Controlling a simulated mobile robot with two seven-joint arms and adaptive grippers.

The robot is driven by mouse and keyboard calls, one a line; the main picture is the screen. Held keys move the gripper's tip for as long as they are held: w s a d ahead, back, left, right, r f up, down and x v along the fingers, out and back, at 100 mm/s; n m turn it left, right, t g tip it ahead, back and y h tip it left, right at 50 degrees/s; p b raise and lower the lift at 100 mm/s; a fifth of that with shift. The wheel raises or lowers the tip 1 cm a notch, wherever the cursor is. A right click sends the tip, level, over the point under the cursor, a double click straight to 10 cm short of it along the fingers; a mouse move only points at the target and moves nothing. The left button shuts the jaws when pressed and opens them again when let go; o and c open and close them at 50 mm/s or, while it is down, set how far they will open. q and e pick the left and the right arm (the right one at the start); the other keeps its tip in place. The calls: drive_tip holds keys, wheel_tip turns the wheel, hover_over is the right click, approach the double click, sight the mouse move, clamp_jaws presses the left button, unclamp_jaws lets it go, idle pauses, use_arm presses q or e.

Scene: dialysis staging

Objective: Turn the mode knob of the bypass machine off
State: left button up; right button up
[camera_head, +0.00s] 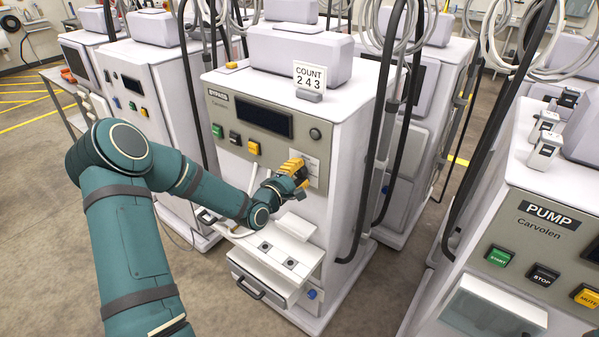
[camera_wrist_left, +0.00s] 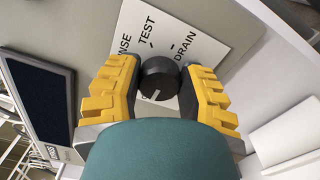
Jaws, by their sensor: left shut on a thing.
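The bypass machine (camera_head: 340,143) is a white cabinet with a grey-beige front panel, a dark display and a BYPASS label. Its mode knob (camera_wrist_left: 158,85) is a round dark knob with a white mark, in front of a white plate reading TEST, DRAIN and a partly hidden word ending in NSE. The mark points down and slightly left in the left wrist view; the setting is unclear. My left gripper (camera_head: 297,170) has yellow fingers and is shut on the knob, one finger on each side in the left wrist view (camera_wrist_left: 160,82). In the head view it hides the knob. My right gripper is out of view.
A COUNT 243 sign (camera_head: 309,76) stands on the machine's top. Green, black and yellow buttons and another dark round part (camera_head: 315,133) are on its panel. A PUMP machine (camera_head: 545,225) stands at right.

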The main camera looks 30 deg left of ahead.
use_arm(q)
drive_tip(key=shift+r, duration=0.1)
drive_tip(key=o, duration=1.2)
drive_tip(key=s, duration=1.2)
drive_tip(key=shift+a, duration=0.45)
